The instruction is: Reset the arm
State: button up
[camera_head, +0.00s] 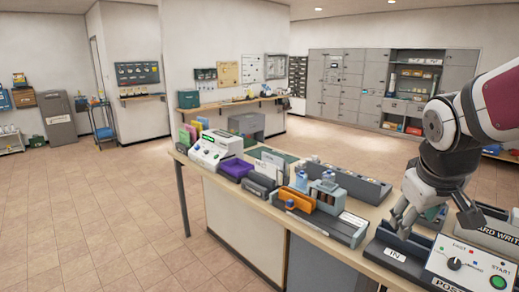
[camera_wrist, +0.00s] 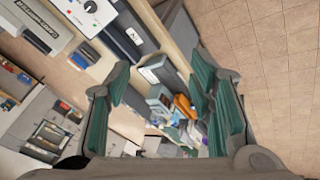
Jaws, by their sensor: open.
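My gripper (camera_head: 436,220) hangs from my arm at the right of the head view, above the counter near the grey slot labelled "IN". Its fingers point down and are apart, with nothing between them that I can see. In the wrist view, the two green-padded fingers of my gripper (camera_wrist: 160,110) stand wide apart, with the counter and its devices showing beyond the gap. The counter (camera_head: 178,153) runs from the middle to the lower right of the head view.
The card writer (camera_head: 490,235) and a control panel with a green START button (camera_head: 498,282) stand close to my gripper. An orange item (camera_head: 298,200), a purple box (camera_head: 235,169) and a white device (camera_head: 215,147) stand farther left. The tiled floor (camera_head: 90,215) is clear.

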jog(key=s+a+r+m+t+y, duration=0.1)
jog(key=s+a+y, duration=0.2)
jog(key=s+a, duration=1)
jog(key=shift+s+a+r, duration=0.2)
jog(key=shift+r, duration=0.2)
